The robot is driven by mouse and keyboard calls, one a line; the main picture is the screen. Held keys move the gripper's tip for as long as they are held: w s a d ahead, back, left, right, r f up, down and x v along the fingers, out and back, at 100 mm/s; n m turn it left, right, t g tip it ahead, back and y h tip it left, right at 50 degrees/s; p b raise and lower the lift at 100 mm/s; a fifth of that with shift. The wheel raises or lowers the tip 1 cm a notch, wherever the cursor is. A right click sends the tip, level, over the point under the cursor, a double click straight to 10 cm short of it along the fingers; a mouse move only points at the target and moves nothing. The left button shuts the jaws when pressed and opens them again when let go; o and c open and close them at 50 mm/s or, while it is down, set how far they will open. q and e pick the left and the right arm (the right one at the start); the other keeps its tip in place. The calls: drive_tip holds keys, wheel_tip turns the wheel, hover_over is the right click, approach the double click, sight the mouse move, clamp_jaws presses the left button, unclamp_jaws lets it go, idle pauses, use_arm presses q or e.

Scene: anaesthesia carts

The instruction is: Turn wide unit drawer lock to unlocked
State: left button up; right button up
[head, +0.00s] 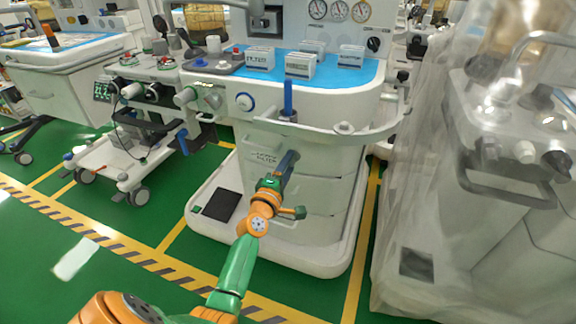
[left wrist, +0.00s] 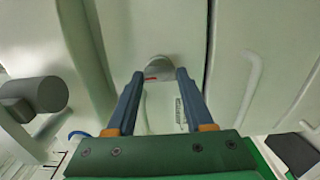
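The wide unit (head: 338,185) is the white cart in the middle of the head view, with drawer fronts below its blue worktop. In the left wrist view a small round grey-white knob with a red mark, seemingly the drawer lock (left wrist: 158,66), sits on a pale panel. My left gripper (head: 289,158) reaches the drawer front. In the left wrist view its two blue-grey fingers (left wrist: 160,76) are apart, with the knob in the gap near their tips; I cannot tell whether they touch it. The lock is not clearly visible in the head view. My right gripper is not in view.
A rail (head: 345,129) runs around the worktop above my gripper. A blue upright object (head: 288,100) stands above the gripper. A plastic-covered machine (head: 480,190) stands close on the right. A smaller wheeled cart (head: 125,160) is at left. Green floor (head: 110,240) is clear at front left.

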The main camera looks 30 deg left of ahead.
use_arm(q)
drive_tip(key=o, duration=0.4)
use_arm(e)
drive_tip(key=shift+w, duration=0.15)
use_arm(q)
drive_tip(key=shift+o, duration=0.2)
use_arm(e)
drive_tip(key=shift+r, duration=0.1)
use_arm(q)
drive_tip(key=p+v, duration=0.1)
drive_tip(key=v, duration=0.6)
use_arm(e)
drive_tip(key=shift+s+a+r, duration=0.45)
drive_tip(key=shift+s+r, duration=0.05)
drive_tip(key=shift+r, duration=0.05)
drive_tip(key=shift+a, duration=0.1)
